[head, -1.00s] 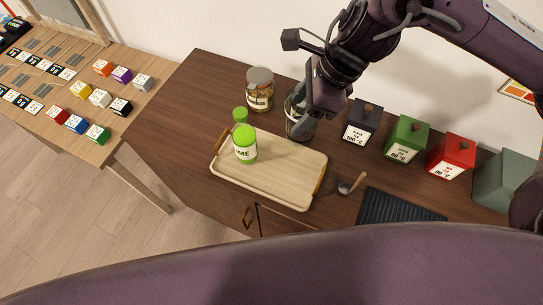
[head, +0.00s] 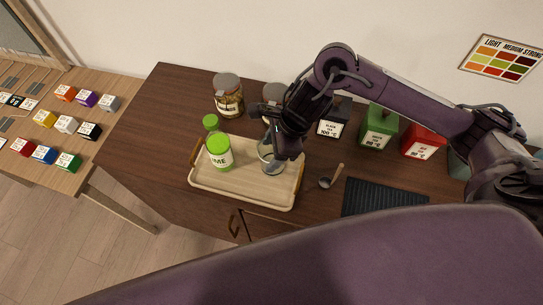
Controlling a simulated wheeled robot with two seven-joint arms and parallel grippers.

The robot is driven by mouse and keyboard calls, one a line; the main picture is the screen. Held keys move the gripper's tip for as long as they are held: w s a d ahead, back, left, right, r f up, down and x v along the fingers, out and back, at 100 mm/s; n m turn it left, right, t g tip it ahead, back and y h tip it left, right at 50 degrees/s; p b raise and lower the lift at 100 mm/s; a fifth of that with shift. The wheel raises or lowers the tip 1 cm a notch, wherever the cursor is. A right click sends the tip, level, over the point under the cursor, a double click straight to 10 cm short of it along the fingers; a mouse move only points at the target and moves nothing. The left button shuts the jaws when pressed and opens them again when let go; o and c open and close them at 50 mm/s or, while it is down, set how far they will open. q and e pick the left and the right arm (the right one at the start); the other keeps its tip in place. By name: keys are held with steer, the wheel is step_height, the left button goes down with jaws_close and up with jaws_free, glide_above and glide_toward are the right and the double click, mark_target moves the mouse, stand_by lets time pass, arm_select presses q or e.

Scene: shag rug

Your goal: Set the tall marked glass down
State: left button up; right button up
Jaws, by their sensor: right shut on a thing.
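The tall glass (head: 267,159) is clear, and its rounded base shows over the right part of the light wooden tray (head: 240,190). It looks upright. I cannot tell whether its base touches the tray or hangs just above it. Its marks cannot be made out. My right gripper (head: 278,147) comes down from the right and is shut on the glass, hiding its upper right side. My left gripper is not in view.
A green-lidded LIME bottle (head: 219,152) stands at the tray's left, with another green-topped item (head: 210,122) behind it. Two jars (head: 228,95) (head: 273,94) stand behind. Black, green (head: 379,130) and red canisters stand right. A scoop (head: 331,178) and black mat (head: 385,196) lie right of the tray.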

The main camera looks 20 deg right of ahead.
step_height(320, 180, down, 4)
steer(key=shift+r+p, duration=0.2)
steer(key=shift+p, duration=0.15)
steer(key=shift+f, duration=0.15)
steer(key=o, duration=1.1)
steer(key=shift+o, duration=0.2)
steer(key=shift+d+r, duration=0.1)
steer(key=shift+r, duration=0.15)
steer(key=b+v, duration=0.1)
steer(key=v, duration=1)
steer(key=shift+r, duration=0.25)
